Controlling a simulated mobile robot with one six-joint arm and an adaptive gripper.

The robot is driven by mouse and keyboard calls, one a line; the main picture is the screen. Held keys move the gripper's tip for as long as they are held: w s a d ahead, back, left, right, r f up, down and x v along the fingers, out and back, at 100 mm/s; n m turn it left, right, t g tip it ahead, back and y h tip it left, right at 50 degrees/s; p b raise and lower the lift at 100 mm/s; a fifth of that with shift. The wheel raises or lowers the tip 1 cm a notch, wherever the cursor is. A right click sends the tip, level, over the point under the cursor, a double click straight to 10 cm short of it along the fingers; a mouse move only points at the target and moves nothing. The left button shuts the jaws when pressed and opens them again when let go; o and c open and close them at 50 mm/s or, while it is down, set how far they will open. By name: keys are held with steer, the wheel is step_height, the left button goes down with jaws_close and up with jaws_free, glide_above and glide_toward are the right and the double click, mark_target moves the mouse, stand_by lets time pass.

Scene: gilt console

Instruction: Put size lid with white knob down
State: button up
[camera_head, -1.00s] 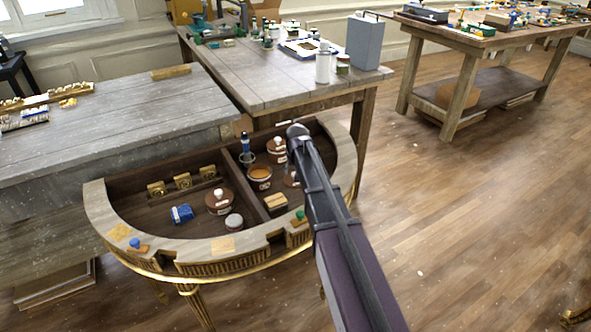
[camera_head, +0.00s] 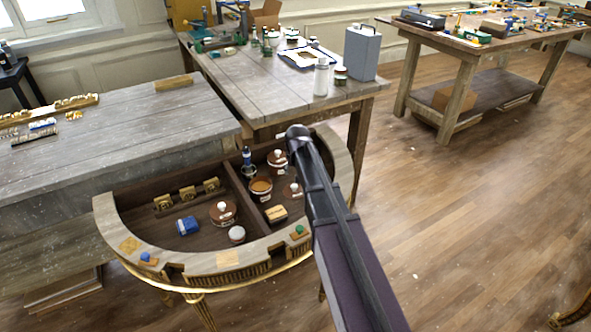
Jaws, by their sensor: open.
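Several brown round pots or lids with white knobs are in the half-round gilt console (camera_head: 228,258). One white-knobbed piece (camera_head: 223,212) is in the left compartment. Another (camera_head: 277,159) is at the back of the right compartment. A third (camera_head: 292,190) is beside my arm, which partly covers it. An open pot (camera_head: 261,187) with amber contents stands between the last two. I cannot tell which white-knobbed piece is the size lid. My arm reaches over the console's right side; my gripper's fingers do not show.
A blue box (camera_head: 187,226), a small white-topped jar (camera_head: 237,234), a blue-topped bottle (camera_head: 248,160) and a tan block (camera_head: 276,214) also occupy the console. A divider separates its compartments. Grey benches (camera_head: 120,130) adjoin it behind. Open wooden floor (camera_head: 450,220) lies to the right.

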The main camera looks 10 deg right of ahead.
steer(key=shift+s+r+p, duration=0.2)
steer(key=shift+r+p, duration=0.2)
steer(key=shift+r, duration=0.2)
steer(key=shift+s, duration=0.15)
steer(key=s+r+g+p, duration=0.3)
steer(key=s+p, duration=0.1)
steer(key=s, duration=2.1)
steer(key=shift+s+d+n, duration=0.15)
steer(key=shift+d+n, duration=0.05)
steer(key=shift+n, duration=0.1)
